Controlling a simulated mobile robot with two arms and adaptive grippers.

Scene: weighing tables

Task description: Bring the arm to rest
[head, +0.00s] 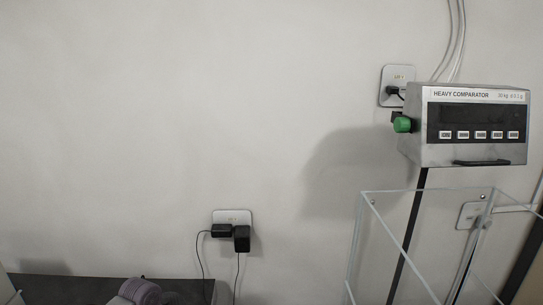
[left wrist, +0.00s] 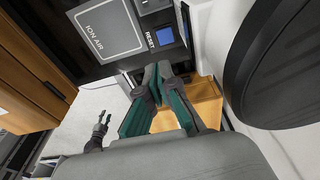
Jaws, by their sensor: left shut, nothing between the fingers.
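My left gripper (left wrist: 164,75) shows in the left wrist view, with green-sided dark fingers. It is shut and empty, its tips close together near the front of a dark panel marked ION AIR (left wrist: 108,32). My left gripper does not show in the head view.
The head view shows a pale wall, a HEAVY COMPARATOR display (head: 467,150) on a post, and a clear-walled box (head: 400,235). Sockets with plugs (head: 232,217) are on the wall. In the left wrist view, a large dark round thing (left wrist: 285,65) is at right, a wooden panel (left wrist: 35,75) at left.

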